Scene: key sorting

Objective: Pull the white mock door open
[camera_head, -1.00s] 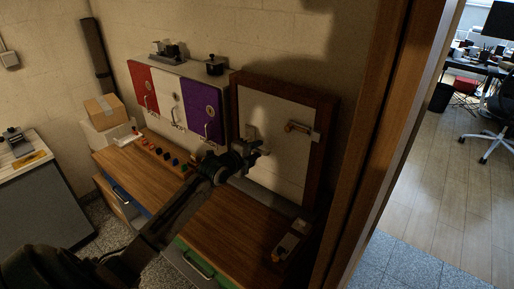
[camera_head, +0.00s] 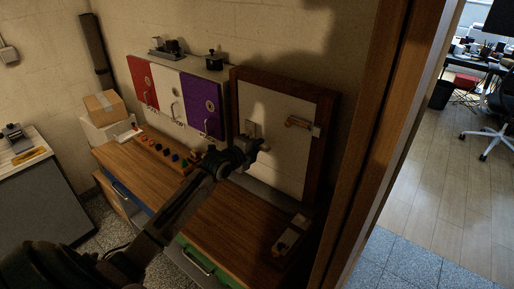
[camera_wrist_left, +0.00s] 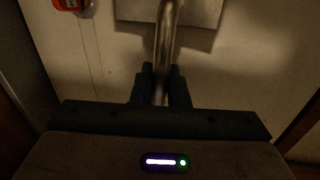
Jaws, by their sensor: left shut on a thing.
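The white mock door (camera_head: 275,179) is a pale panel in a dark brown wooden frame (camera_head: 325,150) at the back of the wooden bench. A light plate (camera_head: 250,130) sits on the panel's left part, and a brass lever (camera_head: 298,123) sits near its upper right. My left gripper (camera_head: 264,146) is in front of the panel. In the left wrist view its fingers (camera_wrist_left: 161,88) are shut on a metal handle (camera_wrist_left: 165,35), which runs down from a plate (camera_wrist_left: 203,13) on the pale panel. I cannot tell whether the door stands slightly open. My right gripper is out of view.
Red, white and purple cabinet doors (camera_head: 203,104) stand left of the frame. Small coloured pieces (camera_head: 167,154) lie on the bench (camera_head: 207,225). A small box-like device (camera_head: 291,238) stands at the bench's right end. A wooden doorway post (camera_head: 368,150) rises on the right.

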